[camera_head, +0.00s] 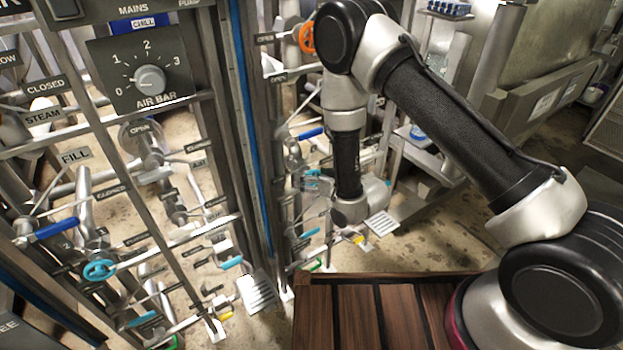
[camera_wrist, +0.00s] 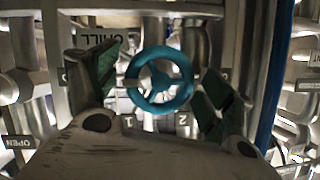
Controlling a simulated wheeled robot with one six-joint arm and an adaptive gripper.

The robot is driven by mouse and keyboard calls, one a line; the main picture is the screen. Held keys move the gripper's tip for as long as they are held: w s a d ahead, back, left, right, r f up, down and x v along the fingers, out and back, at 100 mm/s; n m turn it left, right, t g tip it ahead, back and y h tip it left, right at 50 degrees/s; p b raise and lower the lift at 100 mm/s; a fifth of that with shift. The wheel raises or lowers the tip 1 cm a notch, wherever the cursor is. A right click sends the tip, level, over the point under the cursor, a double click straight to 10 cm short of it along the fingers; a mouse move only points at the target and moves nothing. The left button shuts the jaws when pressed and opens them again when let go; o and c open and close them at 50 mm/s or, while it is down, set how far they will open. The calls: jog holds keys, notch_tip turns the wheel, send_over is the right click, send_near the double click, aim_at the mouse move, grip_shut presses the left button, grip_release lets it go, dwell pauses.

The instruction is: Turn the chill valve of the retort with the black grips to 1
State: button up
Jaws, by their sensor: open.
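A teal three-spoked handwheel (camera_wrist: 160,79) stands in the middle of the wrist view. A label reading CHILL (camera_wrist: 98,42) is at its upper left, and plates marked 1 (camera_wrist: 129,122) and 2 (camera_wrist: 182,121) are below it. My gripper (camera_wrist: 158,88) is open, with one dark green pad on each side of the wheel and visible gaps to its rim. I cannot tell the wheel's setting. In the head view my wrist reaches to pipework at the centre, where the gripper and this wheel are hard to make out. No black grips are clearly visible.
An orange handwheel (camera_head: 306,37) is above my wrist. A blue upright (camera_wrist: 274,70) stands right of the gripper.

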jog(key=shift+w+a+f, duration=0.1)
jog(key=shift+w+a, duration=0.1)
jog(key=c, duration=1)
jog(key=shift+c, duration=0.2)
jog(key=n+h, duration=0.1)
jog(key=n, duration=0.1)
jog(key=n+t+h, duration=0.1)
jog(key=n, duration=0.1)
jog(key=shift+t, duration=0.3)
jog(key=n+t+h, duration=0.2)
jog(key=n, duration=0.2)
